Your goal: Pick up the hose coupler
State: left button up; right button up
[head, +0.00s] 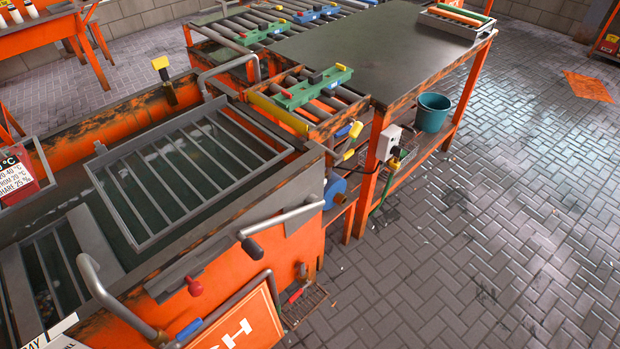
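I cannot tell for certain which thing is the hose coupler. A small yellow fitting (352,136) with a blue part (342,131) beside it sits at the near right corner of the short roller section. A yellow-topped piece (161,63) stands on the tank's far rim. Neither of my grippers shows in the head view.
An orange wash tank (110,128) with a grey grate (185,170) fills the left. The brick floor (500,230) at right is mostly clear.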

aim_at(393, 163)
jog(key=l+u, duration=0.35)
jog(key=l, duration=0.5)
jog(key=l+u, duration=0.3)
jog(key=l, duration=0.6)
jog(key=k+l+u, duration=0.1)
jog(key=l+u, duration=0.25)
jog(key=l, duration=0.5)
